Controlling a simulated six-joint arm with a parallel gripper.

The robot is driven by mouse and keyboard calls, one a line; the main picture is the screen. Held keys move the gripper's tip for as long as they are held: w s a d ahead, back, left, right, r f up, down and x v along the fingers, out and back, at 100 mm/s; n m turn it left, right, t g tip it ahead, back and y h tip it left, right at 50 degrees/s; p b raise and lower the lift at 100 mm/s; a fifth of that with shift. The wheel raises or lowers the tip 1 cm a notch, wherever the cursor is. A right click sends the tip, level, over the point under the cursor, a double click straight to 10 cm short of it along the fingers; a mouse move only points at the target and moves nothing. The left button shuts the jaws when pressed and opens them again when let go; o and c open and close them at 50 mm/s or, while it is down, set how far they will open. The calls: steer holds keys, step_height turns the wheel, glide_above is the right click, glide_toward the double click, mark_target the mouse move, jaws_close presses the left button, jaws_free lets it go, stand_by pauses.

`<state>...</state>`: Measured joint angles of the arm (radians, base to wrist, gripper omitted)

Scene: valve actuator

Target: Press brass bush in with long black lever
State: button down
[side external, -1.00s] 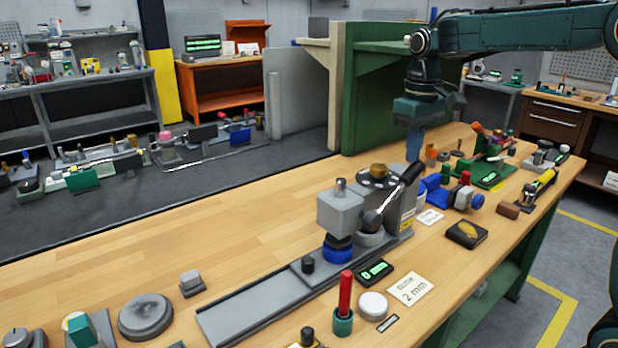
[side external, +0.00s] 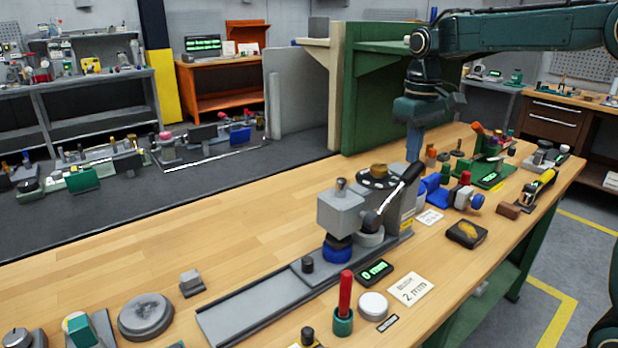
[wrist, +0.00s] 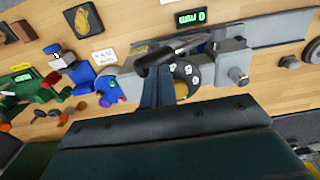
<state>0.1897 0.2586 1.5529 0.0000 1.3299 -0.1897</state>
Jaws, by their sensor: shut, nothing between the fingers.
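The press (side external: 341,212) stands on a grey rail base on the bench, with a blue ring (side external: 338,249) under its grey head. Its long lever has a black grip (side external: 412,173) and slants up to the right; the grip also shows in the wrist view (wrist: 155,60). My gripper (side external: 413,158) is shut and empty, pointing down just behind the grip. In the wrist view its fingers (wrist: 158,88) overlap the grip's near side; I cannot tell whether they touch. A brass-coloured round piece (side external: 379,169) sits on the black dial behind the head. I cannot make out a bush under the head.
A display (side external: 375,272) reading 0 mm and a card (side external: 411,288) reading 2 mm lie in front of the press. A red-handled tool (side external: 345,293) stands nearby. Blue parts (side external: 434,190) crowd the right side. The bench's back left is clear.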

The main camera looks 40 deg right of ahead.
mark_target(416, 177)
steer(key=shift+f, duration=0.45)
steer(key=shift+d+f, duration=0.3)
steer(key=shift+f, duration=0.4)
steer(key=shift+d+f, duration=0.35)
steer(key=shift+f, duration=0.35)
steer(key=shift+d+f, duration=0.3)
steer(key=shift+f, duration=0.4)
stand_by(1.7)
steer(key=shift+d+f, duration=0.25)
steer(key=shift+f, duration=1)
stand_by(1.4)
steer(key=shift+r, duration=0.15)
